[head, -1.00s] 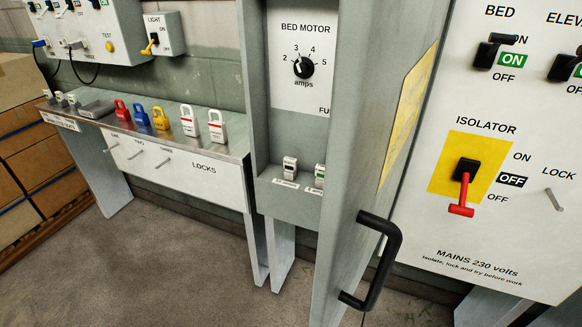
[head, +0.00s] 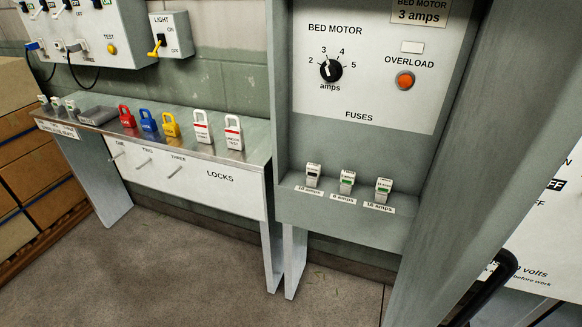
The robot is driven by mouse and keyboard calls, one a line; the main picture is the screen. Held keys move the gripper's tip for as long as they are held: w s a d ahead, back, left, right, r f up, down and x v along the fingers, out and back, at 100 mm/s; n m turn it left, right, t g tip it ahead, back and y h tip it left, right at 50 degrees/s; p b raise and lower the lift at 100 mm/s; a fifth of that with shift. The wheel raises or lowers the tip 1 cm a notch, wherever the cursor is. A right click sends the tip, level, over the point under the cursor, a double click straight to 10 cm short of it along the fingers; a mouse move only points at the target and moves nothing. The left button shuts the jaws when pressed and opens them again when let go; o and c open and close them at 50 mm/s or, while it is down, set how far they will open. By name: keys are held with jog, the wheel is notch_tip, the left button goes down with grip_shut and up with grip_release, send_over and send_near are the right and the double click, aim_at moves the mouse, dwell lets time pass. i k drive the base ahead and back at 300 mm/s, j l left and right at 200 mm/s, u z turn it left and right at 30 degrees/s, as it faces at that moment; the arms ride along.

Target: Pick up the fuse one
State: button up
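Three small fuses stand upright in a row on the ledge of the open grey cabinet (head: 345,222). The left fuse (head: 313,175) has a dark window and a label that seems to read 10 amps. The middle fuse (head: 347,182) has a green mark above a label like 6 amps. The right fuse (head: 383,190) has a green mark above a label like 16 amps. Three similar small white-and-grey pieces (head: 57,105) stand at the left end of the lock bench; their label is too small to read surely. No fuse is visibly marked one. My gripper is not in view.
The lock bench (head: 200,178) holds several coloured padlocks and a grey block (head: 98,115). Boxes (head: 25,160) are stacked at far left. The floor in front is clear.

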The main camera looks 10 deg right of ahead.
aim_at(313, 170)
jog(key=i+j, duration=0.15)
jog(key=j, duration=0.25)
jog(key=i+j, duration=0.15)
jog(key=j, duration=0.25)
jog(key=i+j, duration=0.2)
jog(key=j, duration=0.2)
jog(key=i+j, duration=0.15)
jog(key=j, duration=0.2)
jog(key=i+j, duration=0.15)
jog(key=j, duration=0.25)
jog(key=i+j, duration=0.15)
jog(key=j, duration=0.25)
jog(key=i+j+z, duration=0.15)
jog(key=j, duration=0.3)
jog(key=i+j+z, duration=0.15)
jog(key=j, duration=0.3)
jog(key=i+j+z, duration=0.15)
jog(key=j, duration=0.3)
jog(key=j+z, duration=0.1)
jog(key=j, duration=0.35)
jog(key=z, duration=1.55)
